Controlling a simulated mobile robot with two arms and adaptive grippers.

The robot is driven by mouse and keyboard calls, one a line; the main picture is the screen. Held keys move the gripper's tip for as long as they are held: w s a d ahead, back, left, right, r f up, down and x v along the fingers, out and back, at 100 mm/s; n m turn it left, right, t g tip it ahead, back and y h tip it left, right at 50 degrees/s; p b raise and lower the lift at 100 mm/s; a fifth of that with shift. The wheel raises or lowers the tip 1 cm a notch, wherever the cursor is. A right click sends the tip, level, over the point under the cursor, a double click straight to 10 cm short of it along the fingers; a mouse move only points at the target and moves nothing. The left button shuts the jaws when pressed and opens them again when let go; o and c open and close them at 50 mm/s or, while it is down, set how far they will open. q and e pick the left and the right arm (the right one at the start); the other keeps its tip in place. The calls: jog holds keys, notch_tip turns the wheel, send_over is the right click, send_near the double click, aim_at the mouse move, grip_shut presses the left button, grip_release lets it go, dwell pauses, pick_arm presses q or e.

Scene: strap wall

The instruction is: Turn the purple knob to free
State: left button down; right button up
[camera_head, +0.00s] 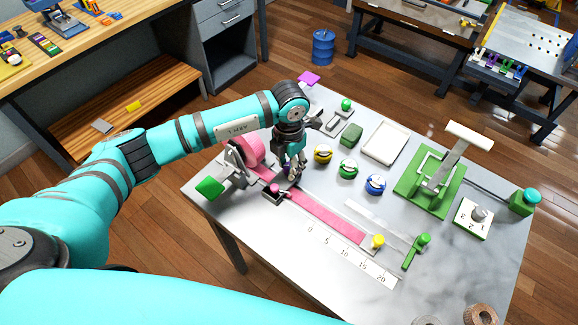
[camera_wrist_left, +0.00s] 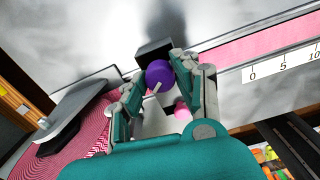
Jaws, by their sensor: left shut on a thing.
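The purple knob (camera_wrist_left: 159,74) is round with a pale pointer line, and it sits between the fingers of my left gripper (camera_wrist_left: 157,92) in the left wrist view. The fingers are shut on it from both sides. In the head view my left gripper (camera_head: 291,173) reaches down over the strap device, and the knob is mostly hidden behind the fingers. A dark block (camera_wrist_left: 154,49) is just beyond the knob. The pink strap (camera_head: 325,216) runs from the pink roll (camera_head: 250,149) along the table. My right gripper is not in view.
A number scale (camera_head: 345,255) lies along the strap. Yellow (camera_head: 323,153), green (camera_head: 347,169) and blue (camera_head: 375,184) round knobs stand to the right of my gripper. A white tray (camera_head: 385,143) and a green lever stand (camera_head: 425,190) are farther right.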

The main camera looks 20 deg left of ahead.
aim_at(289, 165)
pick_arm(q)
jog(key=n+b, duration=0.1)
jog(key=n, duration=0.4)
jog(key=shift+n+b, duration=0.3)
jog(key=shift+b, duration=0.1)
jog(key=shift+n+b, duration=0.45)
jog(key=shift+n, duration=1.75)
jog(key=shift+w+r, duration=0.1)
jog(key=c, duration=1)
grip_release()
jog(key=shift+r, duration=0.15)
notch_tip(289, 165, up, 12)
jog(key=shift+f, duration=0.2)
